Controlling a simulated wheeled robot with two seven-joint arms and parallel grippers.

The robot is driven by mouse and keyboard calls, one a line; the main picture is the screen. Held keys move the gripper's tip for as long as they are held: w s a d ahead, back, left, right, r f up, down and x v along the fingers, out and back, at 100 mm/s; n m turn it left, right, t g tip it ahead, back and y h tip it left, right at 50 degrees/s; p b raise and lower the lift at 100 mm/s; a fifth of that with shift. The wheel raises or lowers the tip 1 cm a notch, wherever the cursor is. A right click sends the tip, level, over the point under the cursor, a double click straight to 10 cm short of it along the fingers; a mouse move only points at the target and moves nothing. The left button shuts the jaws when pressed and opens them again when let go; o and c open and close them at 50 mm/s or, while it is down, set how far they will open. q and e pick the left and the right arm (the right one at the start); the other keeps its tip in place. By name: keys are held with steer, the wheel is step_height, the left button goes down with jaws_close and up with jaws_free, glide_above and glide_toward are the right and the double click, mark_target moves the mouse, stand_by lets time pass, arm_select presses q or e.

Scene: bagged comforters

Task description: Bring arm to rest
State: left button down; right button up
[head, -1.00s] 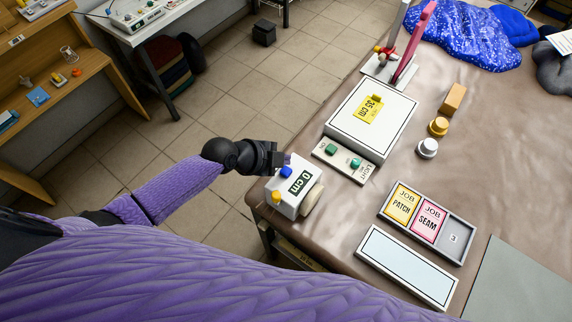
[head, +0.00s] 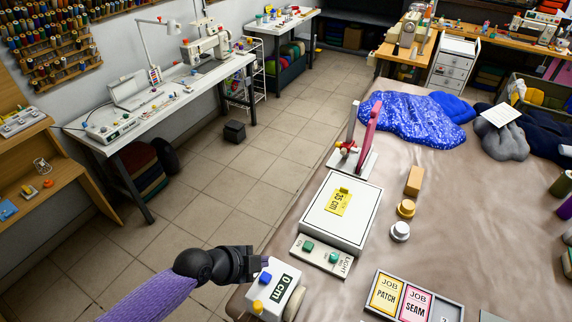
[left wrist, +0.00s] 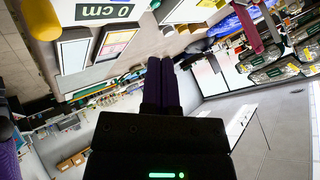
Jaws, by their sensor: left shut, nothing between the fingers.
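My left arm (head: 150,296), in a purple quilted sleeve, comes in from the lower left of the head view. Its black left gripper (head: 262,264) is beside the small white box reading "0 cm" (head: 276,289), at the table's near left corner. I cannot tell whether they touch. In the left wrist view the two dark fingers (left wrist: 161,84) are together with nothing between them. That view also shows part of the "0 cm" display (left wrist: 103,12). My right gripper is not in view.
On the brown table (head: 455,190) are a light box (head: 340,233) with a yellow "35 cm" tag, a switch panel (head: 320,253), job cards (head: 400,298), knobs and a blue sparkly bag (head: 418,118). Tiled floor (head: 215,190) lies open to the left. A white sewing bench (head: 165,100) stands beyond.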

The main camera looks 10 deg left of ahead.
arm_select(q)
steer(key=s+d+r+n+g+y, duration=0.1)
steer(key=s+d+n, duration=0.1)
steer(key=s, duration=0.2)
steer(key=s+d+r+n+g, duration=0.1)
steer(key=s+d+n, duration=0.1)
steer(key=s+n, duration=0.15)
steer(key=s+a+r+n+g+y, duration=0.1)
steer(key=s+a+r+n+y, duration=0.3)
steer(key=s+a+n, duration=0.55)
step_height(320, 180, down, 33)
steer(key=s+d+g+y+b, duration=0.1)
steer(key=s+y+b, duration=0.1)
steer(key=b, duration=1.4)
steer(key=s+a+f+g+b, duration=0.1)
steer(key=s+f+b, duration=0.6)
steer(key=f, duration=0.6)
steer(key=s+a+f+g+b, duration=0.1)
steer(key=s+f+b, duration=0.6)
steer(key=f, duration=0.6)
steer(key=shift+a+f, duration=0.15)
steer(key=shift+a, duration=0.2)
